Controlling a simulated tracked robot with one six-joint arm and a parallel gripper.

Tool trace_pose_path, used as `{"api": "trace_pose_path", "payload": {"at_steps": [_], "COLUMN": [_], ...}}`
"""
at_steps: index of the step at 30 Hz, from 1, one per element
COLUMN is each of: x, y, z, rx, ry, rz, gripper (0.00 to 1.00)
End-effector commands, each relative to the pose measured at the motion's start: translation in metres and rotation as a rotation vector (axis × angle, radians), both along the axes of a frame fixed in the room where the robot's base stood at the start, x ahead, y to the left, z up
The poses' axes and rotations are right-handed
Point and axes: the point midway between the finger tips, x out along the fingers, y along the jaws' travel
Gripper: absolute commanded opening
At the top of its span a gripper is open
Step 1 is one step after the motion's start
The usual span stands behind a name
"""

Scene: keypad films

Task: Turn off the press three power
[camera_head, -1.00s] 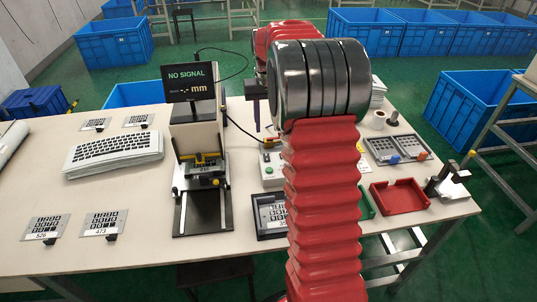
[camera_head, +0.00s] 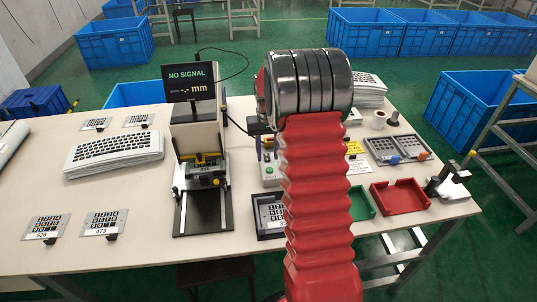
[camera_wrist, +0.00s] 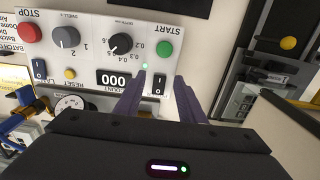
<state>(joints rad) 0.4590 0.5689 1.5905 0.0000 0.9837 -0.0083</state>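A second black rocker switch (camera_wrist: 39,68) is at the panel's left. My gripper (camera_wrist: 160,82) is open, its dark fingers on either side of the first switch; contact cannot be told. In the head view my arm partly hides the panel (camera_head: 268,174).
The NO SIGNAL gauge stand (camera_head: 203,205) stands left of my arm. A framed keypad plate (camera_head: 268,213), a red tray (camera_head: 400,197) and a grey tray (camera_head: 398,147) are nearby. A keypad sheet stack (camera_head: 115,152) lies at the left. A round gauge (camera_wrist: 70,105) is near the panel.

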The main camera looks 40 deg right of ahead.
Motion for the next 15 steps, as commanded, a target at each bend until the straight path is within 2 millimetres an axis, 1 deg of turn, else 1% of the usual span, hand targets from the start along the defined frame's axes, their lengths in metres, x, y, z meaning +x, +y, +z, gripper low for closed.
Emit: {"api": "trace_pose_path", "payload": {"at_steps": [1,4,13,15], "x": [-0.0003,0.0,0.0001,0.0], "y": [-0.0001,-0.0004,-0.0005,-0.0006], "z": [-0.0044,-0.0091,-0.0105,-0.0104], "rx": [0.0,0.0,-0.001,-0.001], "ry": [0.001,-0.001,-0.002,-0.002], "rz": [0.0,0.0,-0.001,-0.001], "gripper": [0.36,0.36,0.36,0.31]}}
